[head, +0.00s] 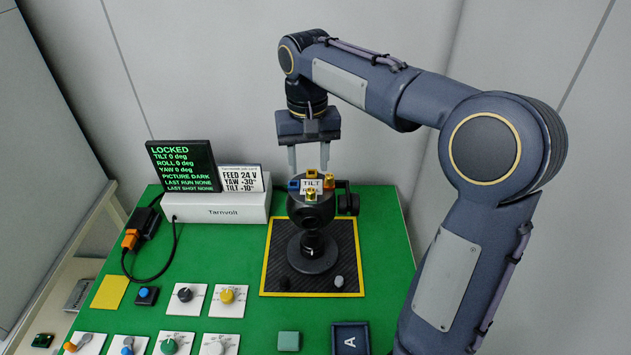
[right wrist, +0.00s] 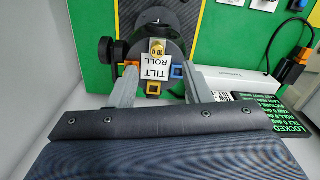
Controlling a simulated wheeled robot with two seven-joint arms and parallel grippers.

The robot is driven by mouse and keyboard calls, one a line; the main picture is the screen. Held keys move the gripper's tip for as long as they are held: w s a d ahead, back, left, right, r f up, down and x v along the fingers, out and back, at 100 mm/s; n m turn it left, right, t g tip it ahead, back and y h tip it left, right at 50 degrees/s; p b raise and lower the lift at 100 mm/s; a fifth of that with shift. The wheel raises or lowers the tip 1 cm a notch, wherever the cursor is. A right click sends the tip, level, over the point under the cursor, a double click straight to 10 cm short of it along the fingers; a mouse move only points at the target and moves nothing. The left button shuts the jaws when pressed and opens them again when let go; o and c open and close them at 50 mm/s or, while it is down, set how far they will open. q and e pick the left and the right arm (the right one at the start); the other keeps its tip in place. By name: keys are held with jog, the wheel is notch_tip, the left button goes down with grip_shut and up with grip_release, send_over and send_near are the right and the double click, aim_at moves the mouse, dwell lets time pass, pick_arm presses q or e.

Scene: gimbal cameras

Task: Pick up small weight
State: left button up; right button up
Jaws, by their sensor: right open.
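A camera gimbal (head: 311,213) stands on a black mat with a yellow border. Its top carries a white TILT/ROLL label (head: 311,184), a blue piece (head: 294,185) and orange-yellow pieces. A small brass weight with a marking (right wrist: 157,48) shows beside the label in the right wrist view; in the head view a brass piece (head: 311,195) sits at the label's front edge. My right gripper (head: 309,168) is open and empty, pointing down just above the gimbal top. In the right wrist view its fingers (right wrist: 161,75) are spread across the gimbal top. My left gripper is not seen.
A dark screen reading LOCKED (head: 183,166) and a sign (head: 240,179) stand on a white box (head: 215,208) left of the gimbal. Several knob panels (head: 186,298) line the front left.

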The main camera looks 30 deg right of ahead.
aim_at(311, 190)
jog(key=shift+s+f, duration=0.3)
jog(key=shift+f, duration=0.65)
jog(key=f, duration=0.5)
jog(key=shift+w+d+p, duration=0.2)
jog(key=shift+p, duration=0.15)
grip_shut()
